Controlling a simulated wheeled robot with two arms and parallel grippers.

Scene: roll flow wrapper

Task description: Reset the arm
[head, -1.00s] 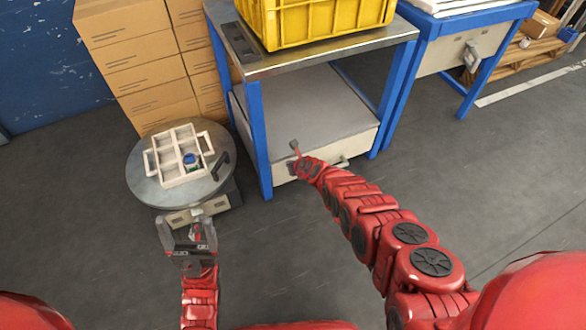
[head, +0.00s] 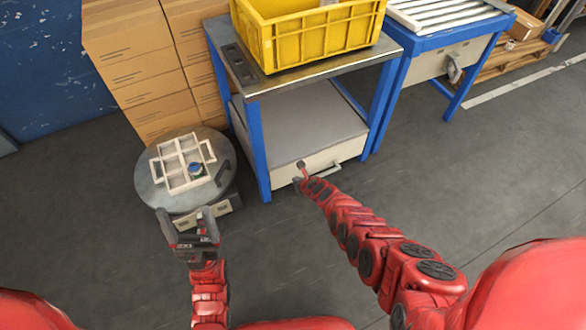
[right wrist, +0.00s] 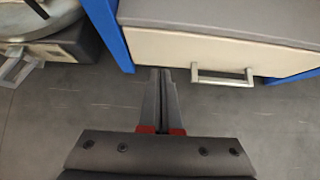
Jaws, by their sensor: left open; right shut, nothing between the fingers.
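My left gripper (head: 186,222) is open in the head view. It is in front of the round grey table (head: 160,197), at its near edge, with nothing between its fingers. My right gripper (head: 301,170) is in front of the blue-legged workbench's lower drawer. In the right wrist view my right gripper (right wrist: 162,72) is shut and empty, its fingers together. It points toward the drawer front (right wrist: 170,45), left of the metal handle (right wrist: 222,77). Whether it touches the drawer cannot be told.
A white divided tray (head: 172,165) with a small blue-topped item (head: 195,169) sits on the round table. A yellow crate (head: 312,40) stands on the workbench (head: 275,84). Cardboard boxes (head: 125,50) are stacked behind. Open floor lies between my arms.

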